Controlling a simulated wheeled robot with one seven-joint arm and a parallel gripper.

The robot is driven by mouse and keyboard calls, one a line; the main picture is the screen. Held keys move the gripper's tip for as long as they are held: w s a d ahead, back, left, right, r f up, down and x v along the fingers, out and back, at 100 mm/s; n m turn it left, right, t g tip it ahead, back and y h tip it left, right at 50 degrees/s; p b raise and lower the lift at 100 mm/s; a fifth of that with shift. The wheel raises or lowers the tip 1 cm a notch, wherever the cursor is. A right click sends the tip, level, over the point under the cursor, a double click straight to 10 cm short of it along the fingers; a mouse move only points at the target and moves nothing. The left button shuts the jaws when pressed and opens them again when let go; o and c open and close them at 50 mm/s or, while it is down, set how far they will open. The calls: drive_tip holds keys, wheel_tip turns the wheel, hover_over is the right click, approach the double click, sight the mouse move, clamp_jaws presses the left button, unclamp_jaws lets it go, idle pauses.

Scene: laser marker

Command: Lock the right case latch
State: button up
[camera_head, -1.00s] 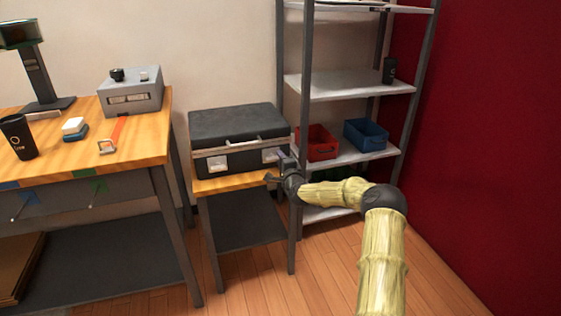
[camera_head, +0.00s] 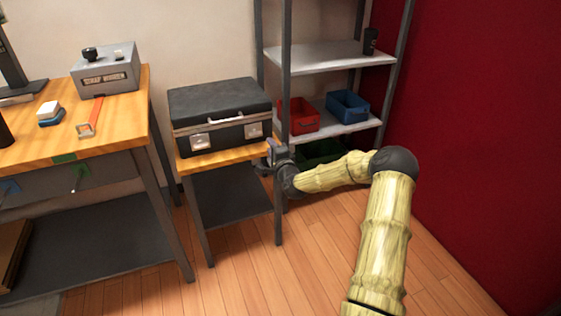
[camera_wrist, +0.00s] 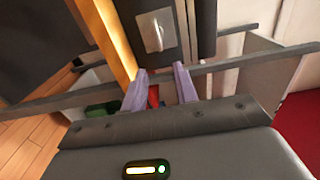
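The dark case (camera_head: 222,98) sits shut on a small wooden-topped stand (camera_head: 190,162). Its front has a carrying handle (camera_head: 223,121), a left latch (camera_head: 200,142) and a right latch (camera_head: 254,130). In the wrist view, a silver latch (camera_wrist: 155,32), which looks like the right one, lies on the dark case front near the case's end. Whether it is locked I cannot tell. My gripper (camera_head: 268,158) is just right of and below the right latch. In the wrist view my gripper (camera_wrist: 162,80) has its two purple fingers apart, empty, short of the latch.
A metal shelf rack (camera_head: 330,54) stands right of the case, holding a red bin (camera_head: 300,115) and a blue bin (camera_head: 348,106). A workbench (camera_head: 110,120) is at left. Open wooden floor (camera_head: 250,275) lies in front; a red wall (camera_head: 470,120) is at right.

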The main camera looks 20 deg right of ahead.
drive_tip(key=s+p, duration=0.1)
drive_tip(key=s, duration=0.7)
drive_tip(key=shift+s, duration=0.35)
drive_tip(key=s+a+f+n+g+y, duration=0.35)
drive_tip(key=s+a+n+g, duration=0.4)
drive_tip(key=a+n, duration=0.4)
drive_tip(key=s+a+r+n+g+h, duration=0.1)
drive_tip(key=s+r+n+g+h, duration=0.2)
drive_tip(key=s, duration=0.9)
drive_tip(key=s+a+r+n+g+h, duration=0.1)
drive_tip(key=s+r+n+g, duration=0.35)
drive_tip(key=s, duration=0.75)
wheel_tip(320, 180, up, 32)
drive_tip(key=p, duration=3.3)
drive_tip(key=shift+s+a+m, duration=0.15)
drive_tip(key=shift+m, duration=0.25)
drive_tip(key=shift+y, duration=0.25)
